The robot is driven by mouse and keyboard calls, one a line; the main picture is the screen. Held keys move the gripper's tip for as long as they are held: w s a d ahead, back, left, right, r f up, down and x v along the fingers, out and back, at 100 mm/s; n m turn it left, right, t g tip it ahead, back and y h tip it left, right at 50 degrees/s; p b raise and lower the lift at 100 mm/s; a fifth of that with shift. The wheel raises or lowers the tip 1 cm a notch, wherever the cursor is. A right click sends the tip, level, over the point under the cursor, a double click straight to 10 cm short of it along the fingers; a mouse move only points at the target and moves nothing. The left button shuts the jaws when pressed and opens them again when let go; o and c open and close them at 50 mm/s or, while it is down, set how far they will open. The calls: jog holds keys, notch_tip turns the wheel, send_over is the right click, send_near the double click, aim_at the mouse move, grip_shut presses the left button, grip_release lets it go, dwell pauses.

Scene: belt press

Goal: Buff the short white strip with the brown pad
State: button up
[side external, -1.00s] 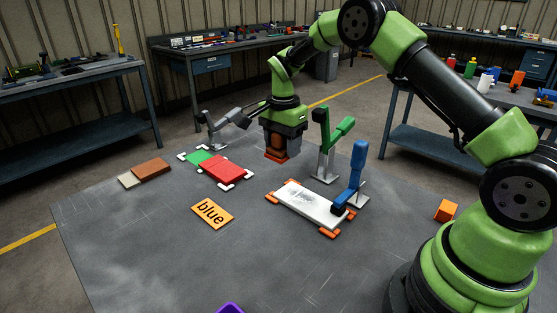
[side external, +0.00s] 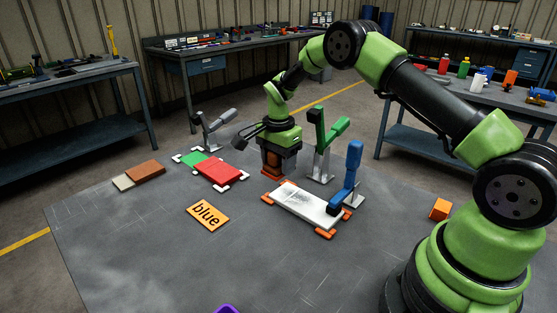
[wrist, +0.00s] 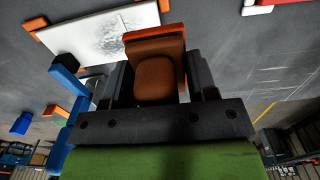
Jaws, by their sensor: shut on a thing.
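My gripper (side external: 277,150) is shut on the brown pad (side external: 271,163), which hangs below it behind the far end of the white strip (side external: 318,210). In the wrist view the brown pad (wrist: 155,78) sits between the fingers, close to the white strip (wrist: 85,38). I cannot tell whether they touch. The strip lies flat between orange corner pieces (side external: 325,232), with a grey smudge on its upper face. The blue clamp (side external: 352,172) is lowered on the strip's near right end; its foot also shows in the wrist view (wrist: 66,66).
A green clamp (side external: 320,150) stands raised behind the strip. A red and green strip (side external: 218,172) lies between white corners at left, with a grey clamp (side external: 210,135) behind.

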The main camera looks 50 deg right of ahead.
aim_at(308, 204)
notch_tip(308, 204, up, 3)
jog(key=shift+f, duration=4.1)
jog(key=shift+s, duration=4.4)
jog(key=shift+c, duration=0.3)
jog(key=shift+w+f, duration=0.1)
jog(key=shift+w, duration=4.35)
jog(key=shift+c, duration=0.4)
jog(key=shift+s, duration=4.45)
jog(key=shift+w, duration=4.35)
jog(key=shift+s, duration=4.45)
notch_tip(308, 204, up, 8)
jog(key=shift+w+a, duration=0.1)
